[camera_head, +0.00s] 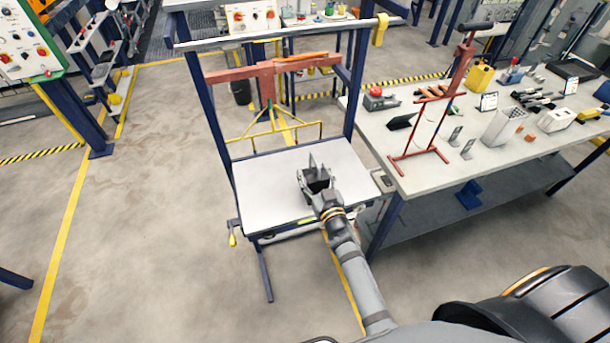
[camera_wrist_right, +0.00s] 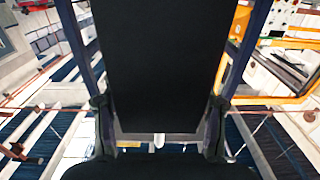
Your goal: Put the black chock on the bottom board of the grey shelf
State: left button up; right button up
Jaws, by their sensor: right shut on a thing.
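My right gripper (camera_head: 314,170) is over a pale grey board (camera_head: 268,184) of a blue-framed stand in the head view. In the right wrist view a large black block, the black chock (camera_wrist_right: 165,65), fills the middle between the two fingers of my right gripper (camera_wrist_right: 160,120). The gripper is shut on it. In the head view the held chock is small and mostly lost against the dark gripper. I cannot tell whether it touches the board. My left gripper is out of view.
A blue upright (camera_head: 216,140) and a red crossbar (camera_head: 268,72) frame the board. A workbench (camera_head: 375,150) stands right, with a dark wedge (camera_head: 401,121), a red stand (camera_head: 420,156) and several tools. The floor at left (camera_head: 150,230) is clear.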

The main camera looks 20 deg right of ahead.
pick_arm(q)
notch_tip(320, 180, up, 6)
jog(key=p, duration=0.5)
pick_arm(e)
jog(key=w+d+r, duration=0.1)
jog(key=w+r, duration=0.4)
jog(key=w, duration=0.4)
jog(key=w+d+r, duration=0.1)
jog(key=w+r, duration=0.4)
jog(key=w, duration=0.4)
pick_arm(q)
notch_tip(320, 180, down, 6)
jog(key=b, duration=0.5)
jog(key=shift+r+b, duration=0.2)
jog(key=shift+b, duration=0.2)
pick_arm(e)
jog(key=s+d+f, duration=0.3)
jog(key=s+f, duration=0.6)
jog(key=s, duration=0.3)
jog(key=shift+s, duration=0.2)
